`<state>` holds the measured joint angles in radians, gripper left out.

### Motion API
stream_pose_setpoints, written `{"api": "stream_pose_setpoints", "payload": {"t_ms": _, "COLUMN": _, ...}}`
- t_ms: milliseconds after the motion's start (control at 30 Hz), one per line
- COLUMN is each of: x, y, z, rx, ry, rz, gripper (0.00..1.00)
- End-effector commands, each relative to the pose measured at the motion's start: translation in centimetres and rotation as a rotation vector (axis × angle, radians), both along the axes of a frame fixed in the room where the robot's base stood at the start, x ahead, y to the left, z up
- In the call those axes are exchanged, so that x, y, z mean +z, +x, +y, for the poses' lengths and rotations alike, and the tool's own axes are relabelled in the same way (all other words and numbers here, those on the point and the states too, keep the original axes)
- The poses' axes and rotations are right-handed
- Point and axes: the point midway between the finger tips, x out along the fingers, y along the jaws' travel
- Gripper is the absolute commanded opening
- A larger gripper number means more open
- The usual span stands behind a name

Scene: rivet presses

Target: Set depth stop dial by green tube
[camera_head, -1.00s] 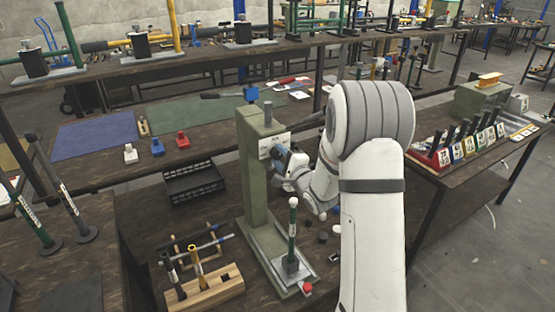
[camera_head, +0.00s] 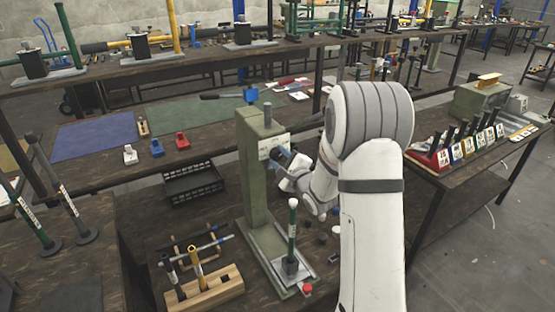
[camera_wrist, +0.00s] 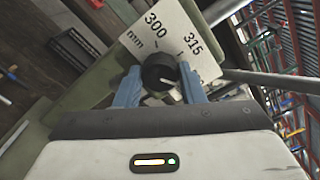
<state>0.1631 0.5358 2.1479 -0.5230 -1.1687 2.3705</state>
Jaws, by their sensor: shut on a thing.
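The depth stop dial (camera_wrist: 157,70) is a black round knob on a white scale plate (camera_wrist: 172,35) of the press. The plate also shows in the head view (camera_head: 265,147). The marks 300, 315 and mm are readable. My gripper (camera_wrist: 160,84) has its blue fingers on both sides of the dial, shut on it. In the head view, my gripper (camera_head: 281,158) is at the front of the green press column (camera_head: 255,185), and the dial is hidden. The green tube (camera_head: 292,225) with a white top stands upright in a dark holder on the press base.
A wooden rack (camera_head: 205,290) with upright tools stands left of the press base. A black crate (camera_head: 193,183) is behind it. Small dark round parts (camera_head: 322,237) lie right of the tube. A red button (camera_head: 307,288) is at the base's front.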

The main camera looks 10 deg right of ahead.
Motion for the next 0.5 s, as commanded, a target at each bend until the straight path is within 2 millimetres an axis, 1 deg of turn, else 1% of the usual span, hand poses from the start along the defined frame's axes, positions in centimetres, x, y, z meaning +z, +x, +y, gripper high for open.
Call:
{"api": "stream_pose_setpoints", "payload": {"t_ms": 33, "x": -0.42, "y": -0.14, "z": 0.08, "rx": 0.002, "ry": -0.001, "rz": 0.01, "gripper": 0.13}}
{"api": "stream_pose_setpoints", "payload": {"t_ms": 67, "x": -0.42, "y": -0.14, "z": 0.08, "rx": 0.002, "ry": -0.001, "rz": 0.01, "gripper": 0.13}}
{"api": "stream_pose_setpoints", "payload": {"t_ms": 100, "x": -0.42, "y": -0.14, "z": 0.08, "rx": 0.002, "ry": -0.001, "rz": 0.01, "gripper": 0.38}}
{"api": "stream_pose_setpoints", "payload": {"t_ms": 333, "x": -0.26, "y": -0.08, "z": 0.06, "rx": 0.001, "ry": -0.001, "rz": 0.005, "gripper": 0.56}}
{"api": "stream_pose_setpoints", "payload": {"t_ms": 367, "x": -0.23, "y": -0.08, "z": 0.06, "rx": 0.001, "ry": -0.001, "rz": 0.005, "gripper": 0.58}}
{"api": "stream_pose_setpoints", "payload": {"t_ms": 500, "x": -0.16, "y": -0.05, "z": 0.06, "rx": 0.001, "ry": -0.001, "rz": 0.003, "gripper": 0.58}}
